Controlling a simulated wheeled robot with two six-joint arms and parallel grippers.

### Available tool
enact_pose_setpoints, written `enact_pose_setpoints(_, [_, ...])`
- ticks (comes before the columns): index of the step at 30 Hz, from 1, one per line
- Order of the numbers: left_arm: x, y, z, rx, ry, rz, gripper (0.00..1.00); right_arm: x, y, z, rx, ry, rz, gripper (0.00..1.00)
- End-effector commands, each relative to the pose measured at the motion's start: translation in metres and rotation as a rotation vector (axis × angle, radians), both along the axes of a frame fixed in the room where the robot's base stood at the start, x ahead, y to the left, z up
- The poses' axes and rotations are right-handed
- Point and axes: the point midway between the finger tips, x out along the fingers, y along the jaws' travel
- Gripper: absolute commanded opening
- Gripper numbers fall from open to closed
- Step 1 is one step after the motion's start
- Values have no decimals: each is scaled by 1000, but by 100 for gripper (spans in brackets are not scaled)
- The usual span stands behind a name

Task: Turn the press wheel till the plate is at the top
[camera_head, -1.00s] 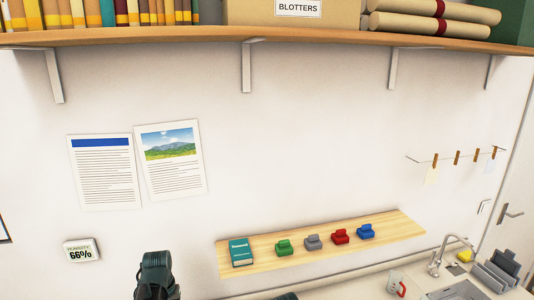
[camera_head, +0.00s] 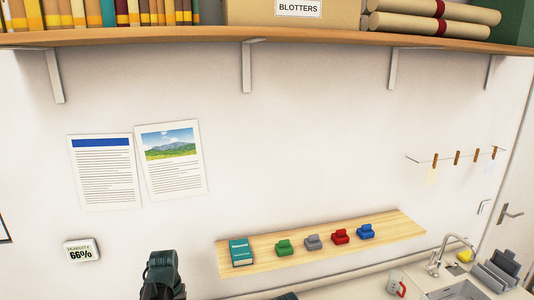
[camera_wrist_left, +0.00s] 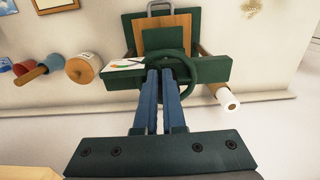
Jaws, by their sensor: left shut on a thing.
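In the left wrist view, my left gripper (camera_wrist_left: 163,73) has its two blue fingers closed on the rim of the dark green press wheel (camera_wrist_left: 192,73), with a narrow gap between the fingers. The green press (camera_wrist_left: 213,70) stands behind the wheel, with a wooden board and a dark green square panel (camera_wrist_left: 164,38) above the wheel. I cannot tell for sure which part is the plate. The fingers hide part of the wheel. The head view does not show the press clearly or the gripper's fingertips. My right gripper is in neither view.
In the wrist view, a white paper roll (camera_wrist_left: 228,99) lies right of the press, and a wooden-handled tool (camera_wrist_left: 32,75) and a round wooden piece (camera_wrist_left: 80,69) lie left. In the head view, a wooden wall shelf (camera_head: 400,226) holds a teal box and several coloured clips.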

Motion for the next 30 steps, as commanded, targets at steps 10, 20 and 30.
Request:
enact_pose_setpoints(10, [-5, -4, 0, 0, -4, -1, 0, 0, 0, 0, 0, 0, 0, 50])
enact_pose_setpoints(20, [-6, -4, 20, 1, -3, 0, 0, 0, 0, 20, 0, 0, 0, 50])
enact_pose_setpoints(30, [-6, -3, 59, 1, -2, 0, 0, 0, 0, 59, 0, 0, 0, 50])
